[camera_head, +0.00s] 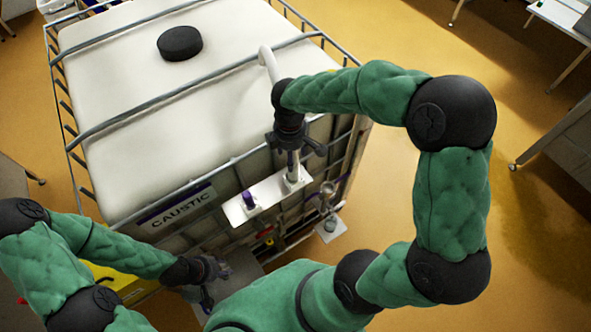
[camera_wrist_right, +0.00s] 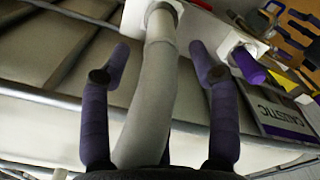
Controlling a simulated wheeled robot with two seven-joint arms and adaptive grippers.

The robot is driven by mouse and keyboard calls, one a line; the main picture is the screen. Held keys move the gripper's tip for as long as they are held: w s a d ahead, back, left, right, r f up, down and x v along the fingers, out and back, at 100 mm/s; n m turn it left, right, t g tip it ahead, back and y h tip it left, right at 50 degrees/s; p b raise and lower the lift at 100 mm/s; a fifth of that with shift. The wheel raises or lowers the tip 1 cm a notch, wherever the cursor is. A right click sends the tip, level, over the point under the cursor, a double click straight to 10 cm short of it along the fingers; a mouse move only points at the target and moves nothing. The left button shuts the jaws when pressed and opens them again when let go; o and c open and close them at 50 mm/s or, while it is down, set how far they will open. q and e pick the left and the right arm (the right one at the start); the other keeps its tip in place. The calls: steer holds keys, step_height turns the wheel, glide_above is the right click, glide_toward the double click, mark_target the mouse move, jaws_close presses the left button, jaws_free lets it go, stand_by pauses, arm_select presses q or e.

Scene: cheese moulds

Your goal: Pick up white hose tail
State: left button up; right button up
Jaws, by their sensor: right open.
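The white hose tail (camera_head: 267,62) stands at the caged tank's front edge, its upper end bent over the tank top. Its lower part (camera_head: 292,165) rises from a white bracket plate (camera_head: 268,196). My right gripper (camera_head: 298,150) is at the hose, partly hiding its middle. In the right wrist view the hose (camera_wrist_right: 155,95) runs lengthwise between the two fingers of the open right gripper (camera_wrist_right: 160,62), with a visible gap on each side. My left gripper (camera_head: 214,283) is low at the tank's front left, its fingers apart and empty.
The white tank (camera_head: 130,100) has a metal cage, a black lid (camera_head: 180,43) and a CAUSTIC label (camera_head: 178,207). A purple fitting (camera_head: 249,199) sits on the bracket beside the hose, also in the wrist view (camera_wrist_right: 247,65). A small glass fitting (camera_head: 328,190) is right of it.

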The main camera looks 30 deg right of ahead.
mark_target(294, 162)
steer(key=shift+w+d+f, duration=0.1)
steer(key=shift+d+f, duration=0.05)
steer(key=shift+f, duration=0.45)
steer(key=f, duration=0.2)
steer(key=s+f, duration=0.1)
steer(key=f, duration=0.1)
steer(key=shift+f, duration=0.5)
jaws_close()
